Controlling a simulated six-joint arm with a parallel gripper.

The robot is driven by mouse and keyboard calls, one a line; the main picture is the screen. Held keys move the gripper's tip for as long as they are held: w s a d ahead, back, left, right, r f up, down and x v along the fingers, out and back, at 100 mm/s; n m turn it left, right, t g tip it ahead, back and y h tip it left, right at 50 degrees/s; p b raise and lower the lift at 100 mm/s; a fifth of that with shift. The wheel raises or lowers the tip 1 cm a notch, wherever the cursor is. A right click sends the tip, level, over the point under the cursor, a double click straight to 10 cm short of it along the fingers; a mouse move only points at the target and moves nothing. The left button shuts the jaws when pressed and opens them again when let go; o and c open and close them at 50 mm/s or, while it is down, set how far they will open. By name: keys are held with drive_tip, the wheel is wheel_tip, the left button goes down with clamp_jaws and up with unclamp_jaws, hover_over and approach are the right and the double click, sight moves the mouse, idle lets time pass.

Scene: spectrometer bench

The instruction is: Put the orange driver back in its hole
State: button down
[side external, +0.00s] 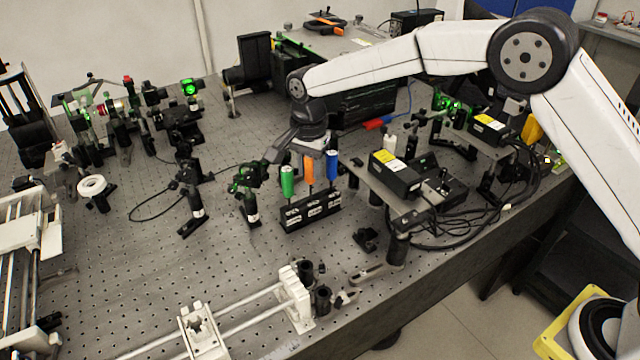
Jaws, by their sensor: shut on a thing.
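The orange driver (308,170) is upright above the middle of a black holder block (311,214). My gripper (309,155) points down and is shut on the top of its handle. A short length of thin shaft shows below the handle, over the block. I cannot tell from this view whether the tip is inside the middle hole. The green driver (287,182) stands in the block at the left and the blue driver (332,165) at the right, both close beside the orange one.
A black optics mount (248,190) stands just left of the block. A raised plate with a black box (395,175) is close on the right. A rail assembly (250,305) lies in front. The perforated table (150,265) is clear at front left.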

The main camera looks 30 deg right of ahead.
drive_tip(key=shift+f, duration=0.65)
drive_tip(key=shift+c, duration=1.7)
unclamp_jaws()
drive_tip(key=shift+r, duration=3.95)
drive_tip(key=shift+d, duration=0.1)
